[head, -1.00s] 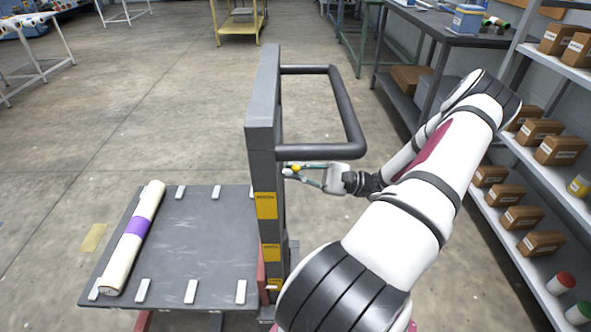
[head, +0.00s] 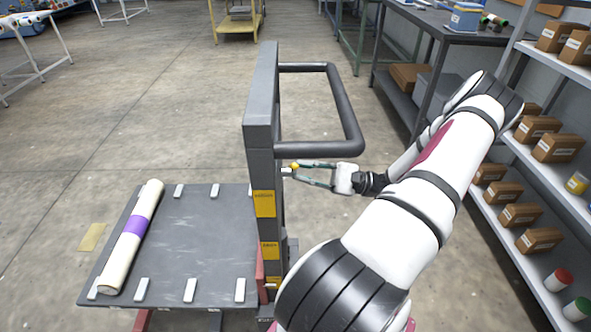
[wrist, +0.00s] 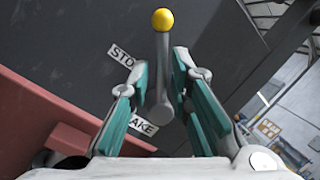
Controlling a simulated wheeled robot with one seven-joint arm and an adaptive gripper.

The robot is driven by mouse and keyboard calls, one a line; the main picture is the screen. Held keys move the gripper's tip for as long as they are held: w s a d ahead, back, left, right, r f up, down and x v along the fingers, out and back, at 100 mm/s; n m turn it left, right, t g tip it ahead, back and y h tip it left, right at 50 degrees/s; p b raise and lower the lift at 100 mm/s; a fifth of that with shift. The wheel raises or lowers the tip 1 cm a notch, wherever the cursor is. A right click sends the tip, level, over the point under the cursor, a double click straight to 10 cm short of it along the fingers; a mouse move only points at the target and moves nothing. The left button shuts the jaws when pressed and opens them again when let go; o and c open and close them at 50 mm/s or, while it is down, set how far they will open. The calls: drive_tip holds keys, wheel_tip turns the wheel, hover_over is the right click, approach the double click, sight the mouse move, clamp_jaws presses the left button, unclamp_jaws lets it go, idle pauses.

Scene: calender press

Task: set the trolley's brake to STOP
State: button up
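The trolley (head: 215,240) stands with a dark upright post (head: 263,150) and a handle bar (head: 345,110). Its brake lever (wrist: 161,70) is a grey arm with a yellow knob (wrist: 163,20), which also shows beside the post in the head view (head: 295,166). In the wrist view the lever points up from its pivot. A white STOP label (wrist: 121,54) lies left of the lever, partly hidden by a finger. A BRAKE label (wrist: 143,125) is partly covered near the pivot. My gripper (wrist: 180,62) is open, its green-padded fingers on either side of the lever, with gaps visible.
A white roll with a purple band (head: 134,230) lies on the trolley's deck. Shelves with brown boxes (head: 557,148) stand close on the right of my arm. A workbench (head: 450,40) is behind. The floor left of the trolley is mostly clear.

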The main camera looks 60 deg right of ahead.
drive_tip(key=v, duration=0.9)
drive_tip(key=shift+s, duration=0.2)
drive_tip(key=shift+d+f, duration=0.1)
drive_tip(key=shift+f, duration=0.05)
